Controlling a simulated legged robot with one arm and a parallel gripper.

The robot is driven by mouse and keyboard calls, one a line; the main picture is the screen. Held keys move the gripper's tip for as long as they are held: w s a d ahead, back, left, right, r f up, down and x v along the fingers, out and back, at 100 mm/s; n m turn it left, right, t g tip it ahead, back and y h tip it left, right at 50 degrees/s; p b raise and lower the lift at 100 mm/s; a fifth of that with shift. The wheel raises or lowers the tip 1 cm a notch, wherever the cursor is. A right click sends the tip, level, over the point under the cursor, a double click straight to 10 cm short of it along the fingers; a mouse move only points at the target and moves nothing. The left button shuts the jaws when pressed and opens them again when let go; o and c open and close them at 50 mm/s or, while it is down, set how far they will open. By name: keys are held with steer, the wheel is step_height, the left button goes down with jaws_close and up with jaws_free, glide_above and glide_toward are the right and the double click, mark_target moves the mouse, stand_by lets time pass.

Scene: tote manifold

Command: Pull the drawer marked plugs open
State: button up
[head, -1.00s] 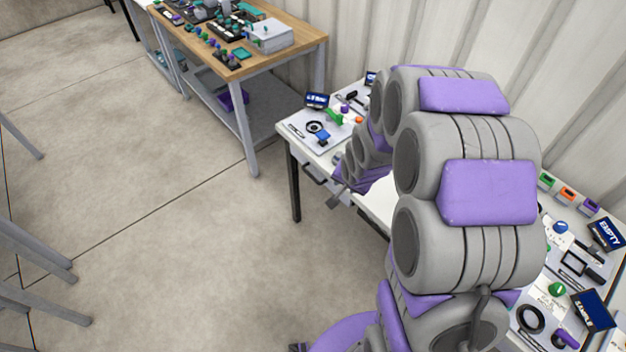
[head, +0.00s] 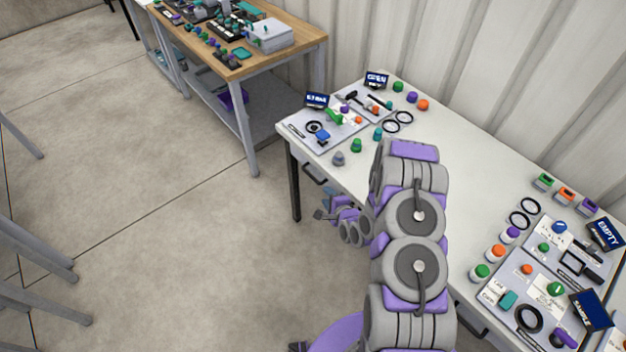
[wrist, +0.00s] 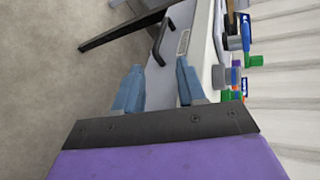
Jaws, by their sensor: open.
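My gripper (head: 322,205) is beside the front of the white table, in the left half of the head view. In the wrist view my gripper (wrist: 158,72) has its two blue fingers apart and nothing between them. A drawer front with a dark bar handle (wrist: 160,42) lies beyond the fingertips, apart from them. A small pale label (wrist: 183,42) sits beside that handle, and its text is too small to read. In the head view a dark handle (head: 313,173) shows under the table's left end. I cannot tell which drawer is marked plugs.
The white table (head: 455,170) carries trays, rings, coloured caps and signs at both ends. Another dark handle (head: 470,316) shows under its near edge. A wooden workbench (head: 285,50) stands behind at left. The floor (head: 150,240) in front is clear.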

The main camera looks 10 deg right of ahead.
step_height(320, 180, down, 3)
steer(key=s+m+t, duration=0.2)
steer(key=m, duration=0.1)
steer(key=m+b, duration=0.1)
steer(key=b, duration=0.3)
glide_toward(313, 179)
steer(key=x, duration=1)
steer(key=shift+h, duration=0.3)
steer(key=shift+s+f, duration=0.1)
steer(key=shift+s, duration=0.05)
steer(key=shift+c, duration=0.4)
jaws_close()
